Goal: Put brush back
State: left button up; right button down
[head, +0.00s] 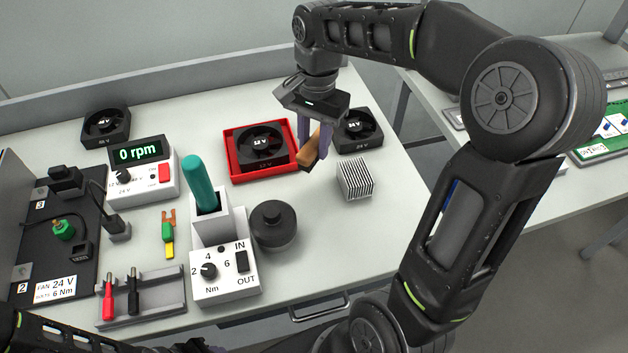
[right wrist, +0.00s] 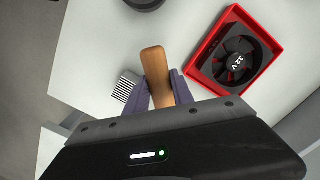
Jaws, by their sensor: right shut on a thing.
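The brush (head: 311,149) has a tan-brown handle and a dark lower end. My right gripper (head: 313,142) is shut on it, holding it tilted between the red tray (head: 231,158) and the loose black fan (head: 359,131). I cannot tell whether its lower end touches the table. In the right wrist view the brush handle (right wrist: 155,68) sticks out between the fingers of my right gripper (right wrist: 163,88); its bristles do not show. Only a dark bit of my left arm's end shows at the bottom edge of the head view, and its jaws cannot be made out.
A black 12 V fan (head: 262,145) sits in the red tray. A finned heat sink (head: 355,179) stands just right of the brush. A round black pot (head: 273,226) and a torque unit with a teal-handled driver (head: 199,185) stand nearer. The tabletop right of the pot is clear.

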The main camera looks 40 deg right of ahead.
notch_tip(320, 180, down, 6)
dwell(0.4)
jog(key=shift+f+p, duration=0.4)
jog(key=shift+f, duration=1.5)
jog(key=shift+f, duration=0.2)
jog(key=c, duration=1.1)
grip_release()
jog(key=shift+r, duration=0.2)
jog(key=r, duration=1.2)
jog(key=shift+w+d, duration=0.15)
jog(key=shift+d, duration=0.25)
